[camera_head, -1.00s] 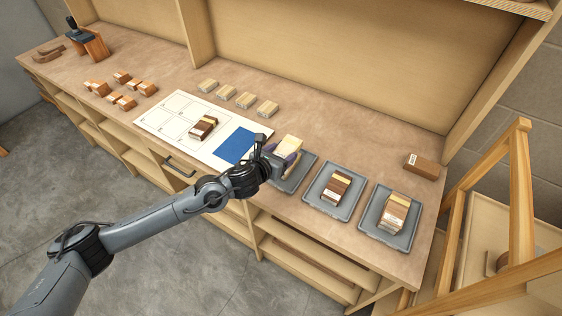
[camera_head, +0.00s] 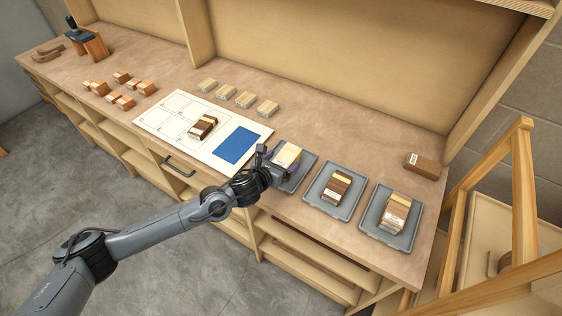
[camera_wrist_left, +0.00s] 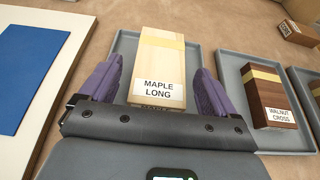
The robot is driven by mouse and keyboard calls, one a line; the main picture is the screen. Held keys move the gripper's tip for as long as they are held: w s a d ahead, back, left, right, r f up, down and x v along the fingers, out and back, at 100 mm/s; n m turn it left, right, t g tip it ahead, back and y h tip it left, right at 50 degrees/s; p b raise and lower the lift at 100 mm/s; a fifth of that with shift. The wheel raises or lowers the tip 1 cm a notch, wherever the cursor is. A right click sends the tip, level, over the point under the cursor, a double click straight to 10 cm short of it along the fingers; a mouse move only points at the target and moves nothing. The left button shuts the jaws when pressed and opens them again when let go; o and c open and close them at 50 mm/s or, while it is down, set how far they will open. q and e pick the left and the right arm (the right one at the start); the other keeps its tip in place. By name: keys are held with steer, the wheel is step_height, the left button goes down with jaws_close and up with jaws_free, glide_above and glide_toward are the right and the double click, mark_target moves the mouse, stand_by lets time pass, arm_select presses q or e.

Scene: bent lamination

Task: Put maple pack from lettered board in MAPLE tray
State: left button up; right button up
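The maple pack (camera_head: 288,154) is a pale block labelled MAPLE LONG, also seen in the left wrist view (camera_wrist_left: 160,62). It sits in the leftmost grey tray (camera_head: 308,163), which also shows in the left wrist view (camera_wrist_left: 125,43); no tray name is readable. My left gripper (camera_head: 277,164) is at the tray's near side. In the left wrist view its purple fingers (camera_wrist_left: 157,85) are spread either side of the pack's labelled end, with gaps visible. The white lettered board (camera_head: 165,126) lies left of the tray with a dark striped pack (camera_head: 203,127) on it. My right gripper is not in view.
Two more grey trays (camera_head: 343,209) (camera_head: 372,226) stand to the right, holding a WALNUT CROSS pack (camera_head: 336,188) and a striped pack (camera_head: 396,211). A brown block (camera_head: 422,165) lies at the back right. Pale blocks (camera_head: 245,99) line up behind the board.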

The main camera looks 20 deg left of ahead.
arm_select(q)
steer(key=shift+r, duration=0.15)
steer(key=shift+s+r, duration=0.1)
steer(key=shift+s, duration=0.05)
steer(key=p+v, duration=0.1)
steer(key=v, duration=1.1)
steer(key=s+d+f+n+g+y, duration=0.1)
steer(key=s+d+f+n+g, duration=0.15)
steer(key=s+n, duration=0.5)
steer(key=s+d+f+n+g, duration=0.25)
steer(key=s+d+n, duration=0.2)
steer(key=n, duration=0.65)
steer(key=s+a+f+n+g, duration=0.2)
steer(key=s+a+f+n, duration=0.1)
steer(key=s+n, duration=0.5)
steer(key=s+a+f+n+g+y, duration=0.1)
steer(key=s+a+f+n+g, duration=0.1)
steer(key=s+n, duration=0.6)
steer(key=shift+a+f+n+g, duration=0.4)
steer(key=shift+a+f+n, duration=0.45)
steer(key=shift+a, duration=0.25)
steer(key=shift+s+r, duration=0.1)
